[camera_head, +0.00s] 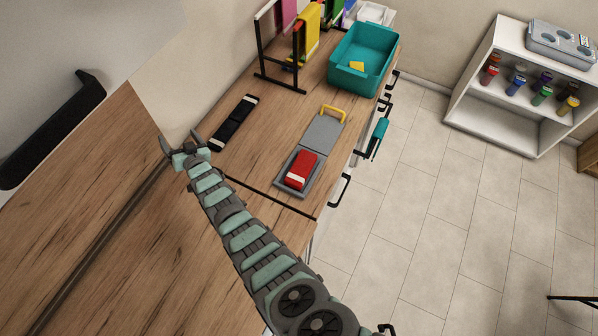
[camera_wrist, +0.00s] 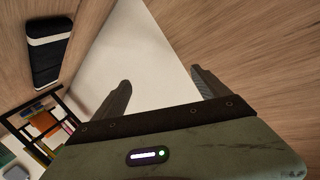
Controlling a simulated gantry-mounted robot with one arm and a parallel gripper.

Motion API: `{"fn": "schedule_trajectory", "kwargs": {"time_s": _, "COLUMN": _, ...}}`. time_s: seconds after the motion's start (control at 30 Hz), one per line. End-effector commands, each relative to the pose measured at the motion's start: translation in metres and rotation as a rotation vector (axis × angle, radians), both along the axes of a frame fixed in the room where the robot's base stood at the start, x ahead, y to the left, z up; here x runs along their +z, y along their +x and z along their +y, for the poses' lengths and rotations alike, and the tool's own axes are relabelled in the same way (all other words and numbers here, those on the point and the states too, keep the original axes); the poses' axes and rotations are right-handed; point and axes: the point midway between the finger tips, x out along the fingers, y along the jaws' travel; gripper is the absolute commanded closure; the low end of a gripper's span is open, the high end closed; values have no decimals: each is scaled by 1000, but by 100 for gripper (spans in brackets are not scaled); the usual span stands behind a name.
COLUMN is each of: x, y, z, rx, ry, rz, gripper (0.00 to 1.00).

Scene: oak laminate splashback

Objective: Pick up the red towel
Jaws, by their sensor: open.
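The red towel (camera_head: 301,169), folded with a pale band at its near end, lies on a grey hinged board (camera_head: 323,132) on the wooden counter in the head view. My gripper (camera_head: 181,141) is open and empty, to the left of the towel and well apart from it, close to the wall. In the wrist view my gripper (camera_wrist: 160,78) shows its two fingers spread, with pale wall and wood surfaces beyond them. The red towel cannot be made out in the wrist view.
A black item with a pale stripe (camera_head: 234,122) lies between my gripper and the board; it also shows in the wrist view (camera_wrist: 50,52). A rack (camera_head: 262,50) with coloured towels and a teal bin (camera_head: 346,80) stand at the back. A white shelf (camera_head: 480,107) holds jars.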

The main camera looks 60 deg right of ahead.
Motion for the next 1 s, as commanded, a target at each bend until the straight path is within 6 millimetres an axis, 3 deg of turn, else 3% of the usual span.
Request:
{"fn": "schedule_trajectory", "kwargs": {"time_s": 0.03, "x": -11, "y": -3, "z": -32, "rx": -35, "ry": 58, "rz": 66, "gripper": 15}}
{"fn": "schedule_trajectory", "kwargs": {"time_s": 0.17, "x": -42, "y": -32, "z": -90, "rx": -120, "ry": 232, "rz": 245, "gripper": 15}}
{"fn": "schedule_trajectory", "kwargs": {"time_s": 0.27, "x": -59, "y": -70, "z": -124, "rx": -191, "ry": 371, "rz": 380, "gripper": 15}}
{"fn": "schedule_trajectory", "kwargs": {"time_s": 0.4, "x": -67, "y": -143, "z": -156, "rx": -303, "ry": 571, "rz": 557, "gripper": 15}}
{"fn": "schedule_trajectory", "kwargs": {"time_s": 0.53, "x": -58, "y": -221, "z": -168, "rx": -411, "ry": 754, "rz": 705, "gripper": 15}}
{"fn": "schedule_trajectory", "kwargs": {"time_s": 0.7, "x": -38, "y": -309, "z": -158, "rx": -525, "ry": 947, "rz": 851, "gripper": 15}}
{"fn": "schedule_trajectory", "kwargs": {"time_s": 0.83, "x": -25, "y": -348, "z": -148, "rx": -575, "ry": 1032, "rz": 914, "gripper": 15}}
{"fn": "schedule_trajectory", "kwargs": {"time_s": 1.0, "x": -22, "y": -364, "z": -143, "rx": -597, "ry": 1070, "rz": 939, "gripper": 15}}
